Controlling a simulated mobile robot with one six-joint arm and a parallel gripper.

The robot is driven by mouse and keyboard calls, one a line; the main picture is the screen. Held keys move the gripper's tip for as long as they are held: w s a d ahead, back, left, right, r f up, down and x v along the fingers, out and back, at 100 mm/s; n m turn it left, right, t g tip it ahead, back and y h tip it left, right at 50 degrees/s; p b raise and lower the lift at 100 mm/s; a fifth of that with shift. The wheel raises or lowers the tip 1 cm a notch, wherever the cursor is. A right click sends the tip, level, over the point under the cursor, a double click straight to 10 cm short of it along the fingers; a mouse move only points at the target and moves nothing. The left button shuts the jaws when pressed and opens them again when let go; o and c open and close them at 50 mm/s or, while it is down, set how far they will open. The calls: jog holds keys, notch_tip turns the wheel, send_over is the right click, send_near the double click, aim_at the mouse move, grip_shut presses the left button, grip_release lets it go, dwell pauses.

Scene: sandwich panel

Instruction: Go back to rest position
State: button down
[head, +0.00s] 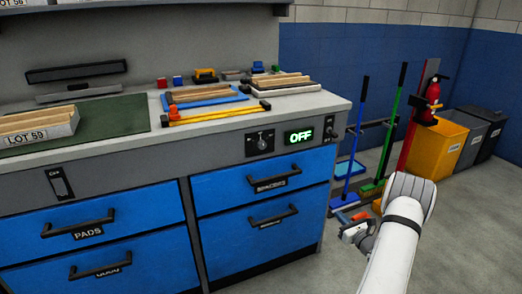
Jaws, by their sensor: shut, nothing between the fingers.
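My gripper (352,229) is low at the right of the head view, in front of the right end of the blue workbench. It looks small and partly hidden by my white arm. Its fingers are shut and I see nothing held. It is apart from the bench drawers.
The workbench (222,147) carries a green mat (112,118), a LOT 59 box (40,138), wooden strips and a yellow clamp (215,114). Its drawers are shut; the panel display (298,136) reads OFF. Brooms, an extinguisher (431,93) and a yellow bin (435,148) stand behind right. Floor at right is clear.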

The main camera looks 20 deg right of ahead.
jog(key=a+r+n+g+y+p, duration=0.9)
jog(key=a+r+n, duration=0.3)
jog(key=a+r, duration=1.1)
jog(key=s+a+r+n+g+h+p, duration=0.1)
jog(key=s+a+r+n+g+p, duration=0.5)
jog(key=s+a+r+n+p, duration=0.5)
jog(key=s+a+r+n+h+p, duration=0.2)
jog(key=s+r+n+h+p, duration=0.3)
jog(key=s+r, duration=0.4)
jog(key=s+a+r+n+h+p, duration=0.1)
jog(key=s+r+n+h+p, duration=0.3)
jog(key=s+r+n, duration=0.3)
notch_tip(320, 180, up, 4)
jog(key=shift+s+a+h+p, duration=0.35)
jog(key=shift+s+h, duration=0.05)
jog(key=shift+s, duration=0.45)
